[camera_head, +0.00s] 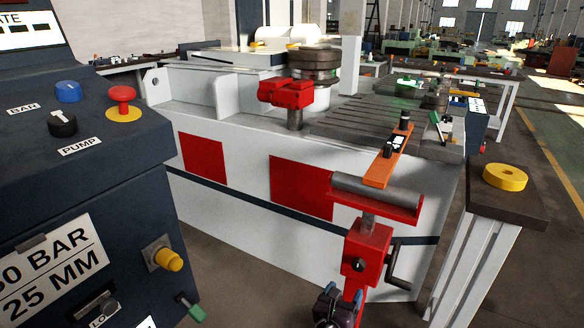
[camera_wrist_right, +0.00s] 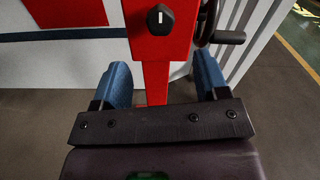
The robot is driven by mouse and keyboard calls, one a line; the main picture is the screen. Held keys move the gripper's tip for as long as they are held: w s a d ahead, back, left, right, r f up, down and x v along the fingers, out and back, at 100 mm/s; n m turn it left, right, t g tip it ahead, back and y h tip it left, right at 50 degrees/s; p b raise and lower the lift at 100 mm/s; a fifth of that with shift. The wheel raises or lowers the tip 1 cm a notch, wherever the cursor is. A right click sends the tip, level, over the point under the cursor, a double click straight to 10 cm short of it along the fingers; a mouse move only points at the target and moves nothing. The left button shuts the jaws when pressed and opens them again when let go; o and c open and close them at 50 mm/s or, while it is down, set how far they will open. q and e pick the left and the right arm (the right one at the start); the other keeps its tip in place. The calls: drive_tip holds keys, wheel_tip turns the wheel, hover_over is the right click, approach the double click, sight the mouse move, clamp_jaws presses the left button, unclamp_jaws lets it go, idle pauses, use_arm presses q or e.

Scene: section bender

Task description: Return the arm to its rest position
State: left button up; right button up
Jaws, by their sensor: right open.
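My right gripper (camera_head: 344,292) is low at the bottom of the head view, in front of the red roller stand (camera_head: 368,245). Its two blue fingers are apart, and nothing is gripped between them. In the right wrist view the open gripper (camera_wrist_right: 163,82) has the stand's red post (camera_wrist_right: 156,82) showing between its fingers. I cannot tell how far the post is from the fingers. A black knob (camera_wrist_right: 160,19) is on the stand just above. My left gripper is not in view.
A dark control console (camera_head: 85,185) with buttons fills the left. The white bender body (camera_head: 250,175) stands behind the stand. The stand's crank handle (camera_head: 398,270) sticks out right of the post. A yellow ring (camera_head: 505,177) lies on a side table (camera_head: 492,205) at right.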

drive_tip(key=w+a+r+m+g+y, duration=0.1)
drive_tip(key=a+m+y, duration=0.15)
drive_tip(key=m, duration=0.45)
drive_tip(key=a+r+m+y, duration=0.1)
drive_tip(key=r+m+y, duration=0.15)
drive_tip(key=m, duration=0.35)
drive_tip(key=s+d+r+m+y+p, duration=0.25)
drive_tip(key=s+m, duration=0.25)
drive_tip(key=s, duration=0.3)
drive_tip(key=s+d+r+m+y+p, duration=0.2)
drive_tip(key=s+d+m, duration=0.1)
drive_tip(key=s+m, duration=0.4)
drive_tip(key=s+d+r+m+y+p, duration=0.2)
drive_tip(key=s+d+m, duration=0.15)
drive_tip(key=s, duration=0.55)
use_arm(q)
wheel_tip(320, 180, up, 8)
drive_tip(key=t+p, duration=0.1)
drive_tip(key=p, duration=0.1)
drive_tip(key=shift+p, duration=0.35)
use_arm(e)
drive_tip(key=s+d+f+m+g, duration=0.1)
drive_tip(key=s+d, duration=0.1)
drive_tip(key=s, duration=0.6)
drive_tip(key=s+d+f+g+h, duration=0.1)
drive_tip(key=s+d+f+g, duration=0.1)
drive_tip(key=s, duration=0.7)
drive_tip(key=shift+d+m, duration=0.2)
drive_tip(key=shift+m, duration=0.15)
